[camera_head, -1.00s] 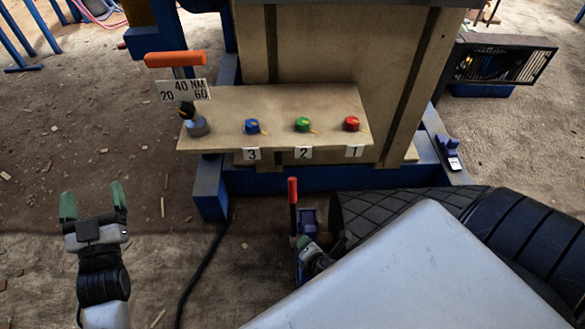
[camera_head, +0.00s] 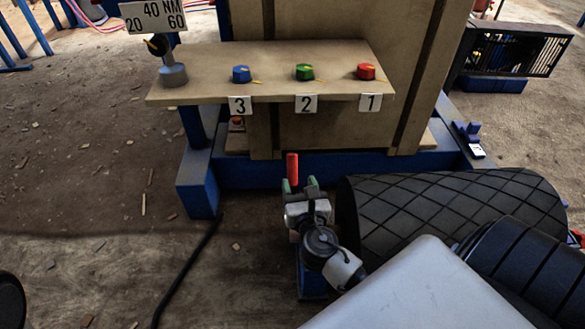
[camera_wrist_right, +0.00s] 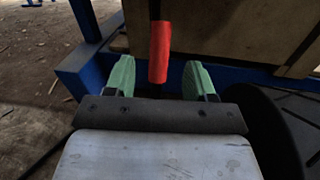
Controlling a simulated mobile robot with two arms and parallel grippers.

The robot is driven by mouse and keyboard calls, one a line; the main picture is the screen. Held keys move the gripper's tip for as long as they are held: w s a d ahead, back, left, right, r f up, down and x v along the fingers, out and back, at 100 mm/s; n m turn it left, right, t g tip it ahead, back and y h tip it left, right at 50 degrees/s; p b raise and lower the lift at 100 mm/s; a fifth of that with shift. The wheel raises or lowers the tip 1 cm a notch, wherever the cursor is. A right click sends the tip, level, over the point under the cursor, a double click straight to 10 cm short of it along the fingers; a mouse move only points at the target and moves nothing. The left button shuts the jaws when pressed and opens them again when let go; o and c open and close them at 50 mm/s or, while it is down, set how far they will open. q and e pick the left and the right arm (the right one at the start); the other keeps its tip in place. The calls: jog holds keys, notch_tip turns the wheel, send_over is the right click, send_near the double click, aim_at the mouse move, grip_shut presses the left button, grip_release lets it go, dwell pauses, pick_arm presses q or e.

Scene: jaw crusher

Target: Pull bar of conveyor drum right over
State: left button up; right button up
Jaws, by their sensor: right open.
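The bar's red handle (camera_head: 292,166) stands upright at the left end of the black, diamond-patterned conveyor drum (camera_head: 455,205). My right gripper (camera_head: 300,185) is at this handle, in front of its lower part in the head view. In the right wrist view, the red handle (camera_wrist_right: 159,52) shows between the two green fingertips of my right gripper (camera_wrist_right: 159,72), with gaps on both sides. The jaws are open. The lower part of the bar is hidden behind the gripper. My left gripper is out of view.
A panel shelf (camera_head: 210,93) with blue (camera_head: 241,74), green (camera_head: 304,72) and red (camera_head: 366,72) knobs stands behind the handle. A blue frame beam (camera_head: 270,171) runs below it. A black cable (camera_head: 190,265) lies on the floor at left.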

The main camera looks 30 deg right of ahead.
aim_at(294, 169)
jog(key=b+x, duration=0.2)
jog(key=x, duration=0.5)
jog(key=shift+w, duration=0.25)
jog(key=shift+f, duration=0.1)
grip_shut()
